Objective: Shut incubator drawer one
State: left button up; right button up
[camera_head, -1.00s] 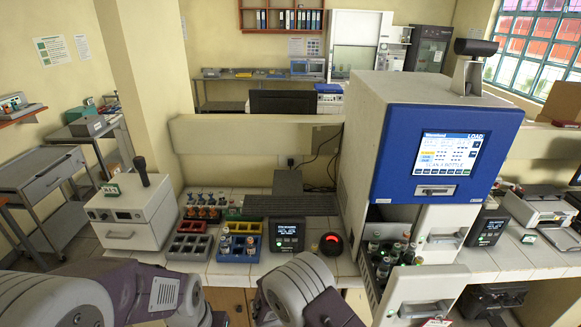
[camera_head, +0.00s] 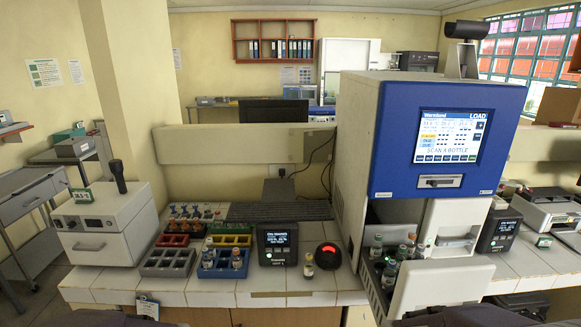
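The incubator (camera_head: 355,140) is a white cabinet with a blue front and a lit screen (camera_head: 447,136) reading "LOAD" and "SCAN A BOTTLE". Below the blue front, one drawer is pulled out, with its white front panel (camera_head: 440,286) standing toward me. Several bottles (camera_head: 389,272) stand inside it. Beside it, a white front with a handle (camera_head: 455,240) sits back in the cabinet. I cannot read which drawer is number one. Only dark parts of my arms show at the bottom edge; neither gripper can be seen.
A small bottle (camera_head: 308,266) stands on the tiled bench before a red-lit scanner (camera_head: 328,256). To the left are a small display (camera_head: 277,243), coloured racks (camera_head: 222,262) with some bottles, and a white box (camera_head: 105,225) with a black lever. A printer (camera_head: 550,212) stands at right.

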aim_at(419, 284)
jog(key=z, duration=0.5)
jog(key=j+z, duration=0.15)
jog(key=z, duration=0.35)
jog(key=j+z, duration=0.1)
jog(key=z, duration=0.4)
jog(key=j+u, duration=0.25)
jog(key=u, duration=0.15)
jog(key=j+u, duration=0.35)
jog(key=k+l, duration=0.05)
